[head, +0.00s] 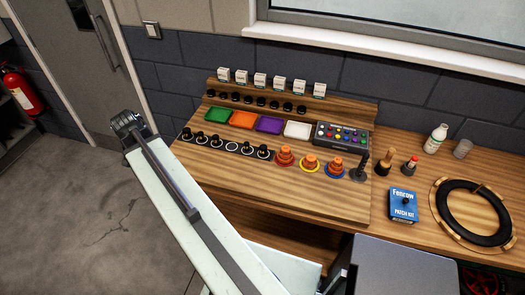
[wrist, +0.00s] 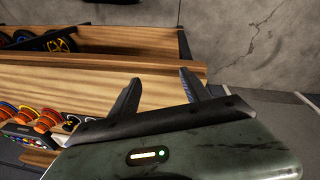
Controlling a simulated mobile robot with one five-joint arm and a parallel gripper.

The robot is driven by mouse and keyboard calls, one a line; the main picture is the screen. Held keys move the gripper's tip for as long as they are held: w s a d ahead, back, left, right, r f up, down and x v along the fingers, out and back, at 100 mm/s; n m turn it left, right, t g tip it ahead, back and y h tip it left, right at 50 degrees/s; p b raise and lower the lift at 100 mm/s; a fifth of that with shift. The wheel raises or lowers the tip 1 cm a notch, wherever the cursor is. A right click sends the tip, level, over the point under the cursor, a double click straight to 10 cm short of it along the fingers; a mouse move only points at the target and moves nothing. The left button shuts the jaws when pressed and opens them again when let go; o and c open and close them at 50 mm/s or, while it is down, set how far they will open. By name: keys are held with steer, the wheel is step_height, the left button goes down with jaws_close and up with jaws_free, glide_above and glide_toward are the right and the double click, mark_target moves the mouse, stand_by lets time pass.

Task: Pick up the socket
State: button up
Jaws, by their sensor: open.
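Several small black sockets (head: 200,138) stand in a row on the left front of the wooden bench, on white rings. One ring (head: 232,147) in the row looks empty. Another row of small dark round pieces (head: 248,101) sits on the back step; at this size I cannot tell exactly what they are. My gripper (wrist: 160,84) shows in the wrist view with two dark fingers apart and nothing between them. It is beside the bench's wooden edge, away from the sockets. I cannot make out the sockets clearly in the wrist view.
The bench (head: 335,205) also holds coloured trays (head: 268,124), a control box (head: 341,135), orange cones (head: 310,164), a blue patch kit (head: 402,205), a bottle (head: 436,138) and a tyre ring (head: 470,212). White boxes (head: 260,80) line the back. The front wood is clear.

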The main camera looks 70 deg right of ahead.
steer(key=s+d+m+g, duration=0.1)
steer(key=s+d+m, duration=0.95)
steer(key=d, duration=0.55)
steer(key=m+g, duration=0.2)
steer(key=m, duration=0.3)
glide_toward(263, 147)
step_height(263, 147, down, 2)
steer(key=b+x, duration=0.7)
steer(key=x, duration=0.1)
steer(key=shift+s+d+f, duration=0.1)
steer(key=shift+s+f, duration=0.15)
steer(key=shift+s, duration=0.1)
steer(key=shift+r, duration=0.2)
jaws_close()
